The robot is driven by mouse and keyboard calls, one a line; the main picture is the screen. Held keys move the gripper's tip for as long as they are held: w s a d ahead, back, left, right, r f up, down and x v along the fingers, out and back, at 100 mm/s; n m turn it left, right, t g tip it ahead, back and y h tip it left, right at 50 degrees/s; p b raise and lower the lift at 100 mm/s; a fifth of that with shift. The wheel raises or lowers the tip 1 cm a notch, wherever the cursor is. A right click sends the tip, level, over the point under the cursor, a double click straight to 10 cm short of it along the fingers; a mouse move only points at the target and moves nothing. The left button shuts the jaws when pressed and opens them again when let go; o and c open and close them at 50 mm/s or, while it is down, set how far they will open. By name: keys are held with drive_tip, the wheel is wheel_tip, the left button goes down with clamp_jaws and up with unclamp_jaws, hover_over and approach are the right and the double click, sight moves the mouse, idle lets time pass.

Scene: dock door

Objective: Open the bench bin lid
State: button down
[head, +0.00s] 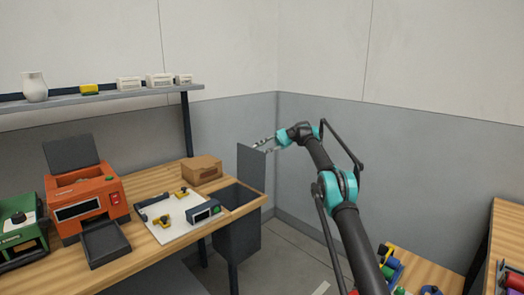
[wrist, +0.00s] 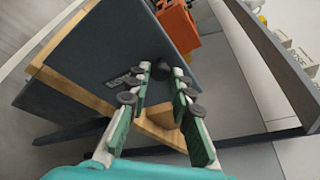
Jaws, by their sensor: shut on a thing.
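The bench bin lid (head: 251,170) is a dark grey panel standing upright at the right end of the workbench. Beside it the mouth of the grey bench bin (head: 236,240) is open and dark inside. My gripper (head: 263,145) reaches in from the right and is shut on the lid near its top edge. In the wrist view the lid (wrist: 105,50) fills the upper left, with my gripper's fingertips (wrist: 161,72) at it. The exact spot of contact is hard to make out.
The wooden workbench (head: 140,248) carries a cardboard box (head: 201,170), a white board with small parts (head: 185,214), an orange machine (head: 88,200) and a green device (head: 20,228). A shelf (head: 110,96) runs above. Another table with coloured items (head: 425,272) stands at the lower right.

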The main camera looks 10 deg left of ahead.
drive_tip(key=shift+w+f, duration=0.1)
idle(0.3)
drive_tip(key=c, duration=1.5)
unclamp_jaws()
drive_tip(key=shift+o, duration=0.8)
